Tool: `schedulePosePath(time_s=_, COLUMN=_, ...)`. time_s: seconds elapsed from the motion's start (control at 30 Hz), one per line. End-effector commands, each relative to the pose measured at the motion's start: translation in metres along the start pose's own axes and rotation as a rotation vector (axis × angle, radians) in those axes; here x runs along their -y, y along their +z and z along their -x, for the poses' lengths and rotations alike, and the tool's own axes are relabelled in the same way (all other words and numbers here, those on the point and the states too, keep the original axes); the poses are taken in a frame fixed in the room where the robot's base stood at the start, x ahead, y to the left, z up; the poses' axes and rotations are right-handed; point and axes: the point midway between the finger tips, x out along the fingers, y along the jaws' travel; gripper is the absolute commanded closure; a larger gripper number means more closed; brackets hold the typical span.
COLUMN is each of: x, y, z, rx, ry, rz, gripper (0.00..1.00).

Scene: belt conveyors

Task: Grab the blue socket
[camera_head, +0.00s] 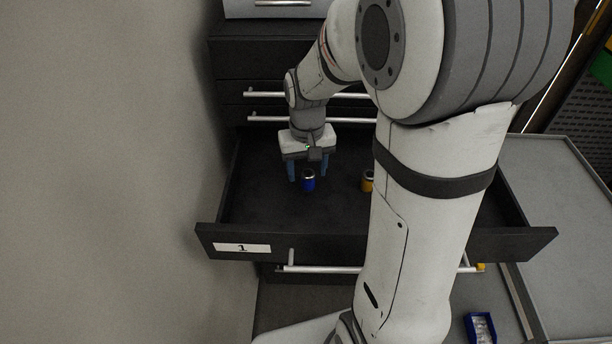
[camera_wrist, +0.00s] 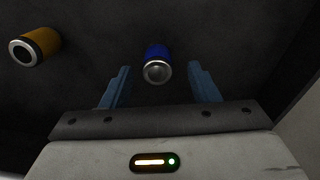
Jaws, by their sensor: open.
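The blue socket (camera_head: 308,181) is a short blue cylinder with a silver end, in the open drawer (camera_head: 262,240) labelled 1. In the wrist view the blue socket (camera_wrist: 157,62) shows ahead of my gripper (camera_wrist: 158,85), between the lines of its two blue fingers. My gripper (camera_head: 307,176) points down into the drawer, open and empty, with a finger on each side of the socket in the head view. I cannot tell whether the fingers are level with it. Nothing hides the socket in the wrist view.
A yellow-orange socket (camera_head: 367,181) lies in the same drawer to the right, partly beside my arm; it also shows in the wrist view (camera_wrist: 36,46). The drawer walls surround the space. A blue bin (camera_head: 480,328) stands at lower right. The drawer floor is otherwise clear where visible.

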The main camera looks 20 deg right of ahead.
Motion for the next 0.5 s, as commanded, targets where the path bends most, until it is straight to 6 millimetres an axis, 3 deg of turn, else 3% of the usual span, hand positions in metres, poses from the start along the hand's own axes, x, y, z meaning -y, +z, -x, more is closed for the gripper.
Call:
schedulePosePath(time_s=0.2, x=-0.002, y=0.001, z=-0.026, rx=0.002, ry=0.0, rz=-0.007, gripper=0.45)
schedulePosePath(time_s=0.5, x=-0.003, y=0.001, z=-0.029, rx=0.0, ry=0.0, rz=-0.009, gripper=0.48)
